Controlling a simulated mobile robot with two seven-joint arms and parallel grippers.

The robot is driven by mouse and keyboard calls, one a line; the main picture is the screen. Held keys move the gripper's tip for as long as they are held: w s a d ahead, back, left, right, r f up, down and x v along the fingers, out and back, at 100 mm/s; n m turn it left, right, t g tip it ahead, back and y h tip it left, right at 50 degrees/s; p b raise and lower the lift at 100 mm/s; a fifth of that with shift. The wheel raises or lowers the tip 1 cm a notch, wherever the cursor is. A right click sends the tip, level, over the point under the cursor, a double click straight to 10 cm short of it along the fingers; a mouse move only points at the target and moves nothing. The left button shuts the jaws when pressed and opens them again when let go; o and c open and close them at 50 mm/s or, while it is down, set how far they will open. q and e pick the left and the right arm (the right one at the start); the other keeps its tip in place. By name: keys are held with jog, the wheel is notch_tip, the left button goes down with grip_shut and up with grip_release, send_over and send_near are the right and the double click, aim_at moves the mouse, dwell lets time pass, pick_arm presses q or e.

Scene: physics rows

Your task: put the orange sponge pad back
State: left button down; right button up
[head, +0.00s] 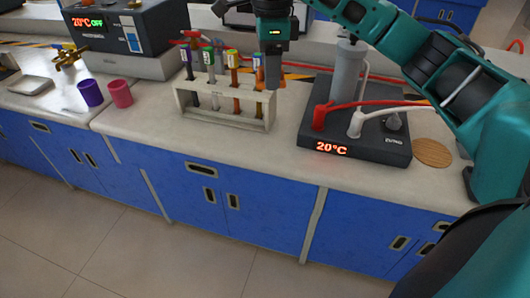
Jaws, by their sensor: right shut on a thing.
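My right gripper (273,78) comes in from the upper right and points down above the right end of the test tube rack (222,118). It is shut on a small upright orange-brown piece, which looks like the orange sponge pad (274,72). The fingers hide part of the pad. The pad's lower end is close to the rightmost tubes; I cannot tell whether it touches anything. The white rack holds several tubes with coloured caps. My left gripper is not in view.
Right of the rack stands a dark hotplate (370,150) reading 20°C, with red and white clamps. A round wooden disc (432,152) lies beside it. A purple cup (90,93) and a pink cup (120,94) stand at left. The front counter strip is clear.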

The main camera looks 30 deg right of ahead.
jog(key=b, duration=0.1)
send_over(269, 153)
notch_tip(269, 153, down, 14)
jog(key=shift+f, duration=0.1)
notch_tip(269, 153, down, 5)
jog(key=shift+f, duration=0.15)
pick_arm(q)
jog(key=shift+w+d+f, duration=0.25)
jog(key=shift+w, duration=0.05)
pick_arm(e)
jog(key=shift+f+b, duration=0.15)
jog(key=shift+b, duration=0.2)
jog(key=o, duration=0.9)
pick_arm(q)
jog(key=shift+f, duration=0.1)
pick_arm(e)
jog(key=shift+o, duration=0.2)
